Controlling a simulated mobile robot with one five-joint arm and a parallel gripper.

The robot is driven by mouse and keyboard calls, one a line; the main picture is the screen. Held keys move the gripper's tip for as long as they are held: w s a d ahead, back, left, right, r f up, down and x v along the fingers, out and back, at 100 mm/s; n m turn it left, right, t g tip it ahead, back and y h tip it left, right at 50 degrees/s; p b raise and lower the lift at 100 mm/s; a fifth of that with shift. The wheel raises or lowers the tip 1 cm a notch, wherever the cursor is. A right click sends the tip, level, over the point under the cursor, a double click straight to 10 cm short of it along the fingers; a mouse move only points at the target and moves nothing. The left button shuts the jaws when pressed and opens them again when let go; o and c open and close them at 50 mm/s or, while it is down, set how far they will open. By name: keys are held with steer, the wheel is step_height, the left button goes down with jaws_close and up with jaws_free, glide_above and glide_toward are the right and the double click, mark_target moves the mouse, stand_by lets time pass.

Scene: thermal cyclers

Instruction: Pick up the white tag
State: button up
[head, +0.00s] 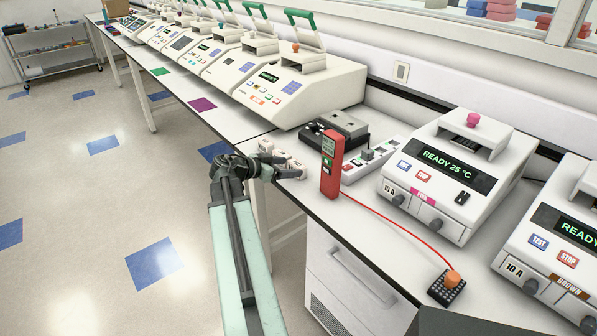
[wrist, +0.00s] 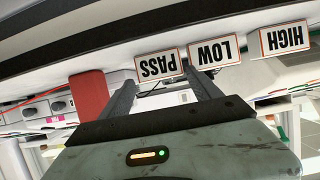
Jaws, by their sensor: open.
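Several small white tags (head: 268,146) sit near the bench's front edge in the head view, partly hidden by my gripper (head: 274,168). In the wrist view, upside down, they read PASS (wrist: 159,66), LOW (wrist: 213,51) and HIGH (wrist: 285,38). My gripper (wrist: 163,87) is open, its fingers apart. The PASS tag shows just beyond and between the fingertips, and the LOW tag is beyond the right finger. I cannot tell whether a finger touches either tag. Which tag the task means is not clear from the pictures.
A red handheld meter (head: 331,165) stands close to the right of my gripper, with a red cable to an orange-topped block (head: 447,287). Behind are a dark-based grey device (head: 336,130) and a white control strip (head: 372,158). Thermal cyclers (head: 437,170) line the bench.

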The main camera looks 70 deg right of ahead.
steer(key=x, duration=0.2)
steer(key=shift+s+d+f+b, duration=0.15)
steer(key=shift+d+f+b, duration=0.1)
steer(key=shift+b, duration=0.1)
steer(key=shift+r, duration=0.2)
steer(key=c, duration=1)
